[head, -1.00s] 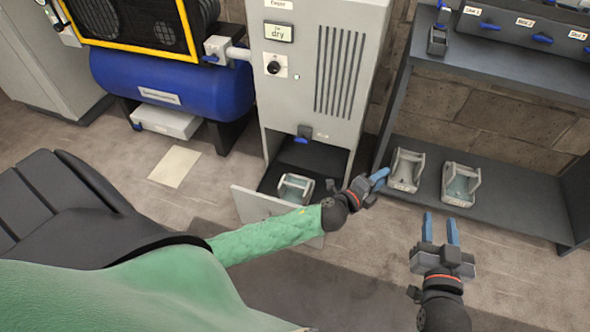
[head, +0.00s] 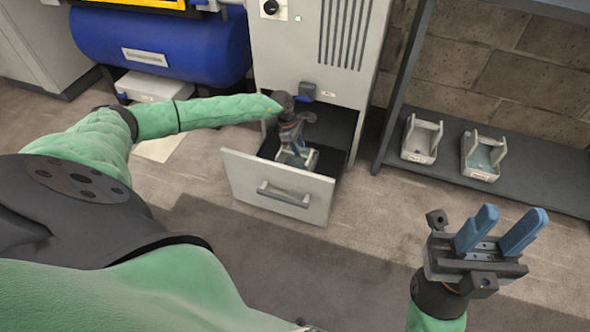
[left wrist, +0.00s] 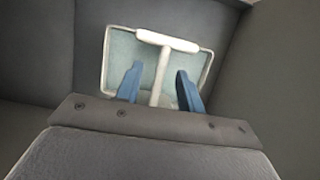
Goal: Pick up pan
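A pan (head: 310,158) with a pale frame lies in the open drawer at the bottom of the grey cabinet, partly hidden by my left gripper (head: 294,146). In the left wrist view the pan (left wrist: 120,48) shows a teal inside and a white T-shaped handle (left wrist: 167,40). My left gripper (left wrist: 158,84) is open, with its blue fingers apart on either side of the handle's stem. Contact cannot be told. My right gripper (head: 507,220) is open and empty, in front of the shelf at the lower right.
The drawer front (head: 277,190) is pulled out, with dark walls around the pan. Two similar pans, one (head: 421,140) left and one (head: 482,155) right, stand on the low shelf (head: 530,175). A blue tank (head: 165,50) is at the left. The floor before the drawer is clear.

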